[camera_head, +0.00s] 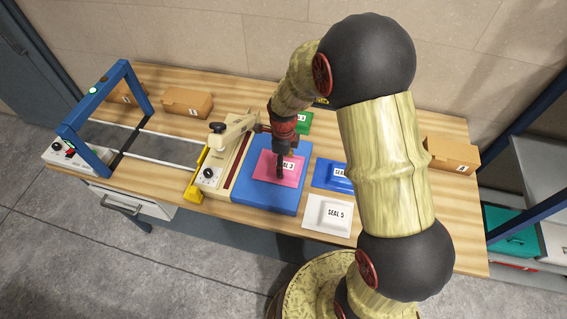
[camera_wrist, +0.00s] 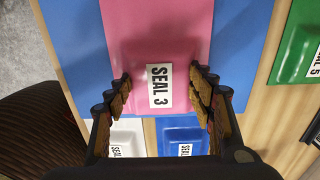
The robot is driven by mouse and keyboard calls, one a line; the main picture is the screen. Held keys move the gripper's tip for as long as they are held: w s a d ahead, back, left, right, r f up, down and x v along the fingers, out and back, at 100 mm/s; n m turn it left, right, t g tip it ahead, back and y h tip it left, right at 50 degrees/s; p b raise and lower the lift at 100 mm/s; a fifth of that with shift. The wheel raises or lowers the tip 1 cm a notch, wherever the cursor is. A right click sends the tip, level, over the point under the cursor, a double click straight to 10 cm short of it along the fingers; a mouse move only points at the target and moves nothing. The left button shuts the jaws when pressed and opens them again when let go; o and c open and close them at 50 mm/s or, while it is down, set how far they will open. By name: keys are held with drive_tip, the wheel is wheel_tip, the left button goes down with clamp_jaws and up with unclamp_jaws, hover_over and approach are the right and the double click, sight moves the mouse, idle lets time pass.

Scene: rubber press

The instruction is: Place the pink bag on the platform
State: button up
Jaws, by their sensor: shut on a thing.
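The pink bag (camera_head: 265,167), labelled SEAL 3, is over the blue platform (camera_head: 249,193) beside the sealing machine. In the wrist view the pink bag (camera_wrist: 158,30) lies flat, with the blue platform (camera_wrist: 72,35) showing on its left and right. My gripper (camera_head: 280,171) points down at the bag. In the wrist view my gripper (camera_wrist: 161,84) has a finger on each side of the label, closed on the bag's puffed part. I cannot tell whether the bag touches the platform or is slightly above it.
The sealing machine (camera_head: 233,137) stands left of the platform. A white bag (camera_head: 327,215), a blue bag (camera_head: 330,174) and a green bag (camera_head: 304,124) lie nearby. Cardboard boxes (camera_head: 187,102) and a blue-framed machine (camera_head: 75,119) stand farther off. My arm hides part of the table.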

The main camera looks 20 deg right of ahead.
drive_tip(key=shift+f, duration=0.15)
drive_tip(key=o, duration=1.2)
drive_tip(key=shift+o, duration=0.2)
wheel_tip(320, 180, up, 12)
drive_tip(key=r+p, duration=0.1)
drive_tip(key=s+r+n+t, duration=0.3)
drive_tip(key=s+r+n, duration=0.6)
drive_tip(key=r+n, duration=0.4)
drive_tip(key=s+r+n+t, duration=0.2)
drive_tip(key=s+r+n, duration=0.4)
drive_tip(key=s+n, duration=0.5)
drive_tip(key=shift+s+n+t, duration=0.3)
drive_tip(key=shift+s+n, duration=0.1)
drive_tip(key=shift+s, duration=0.4)
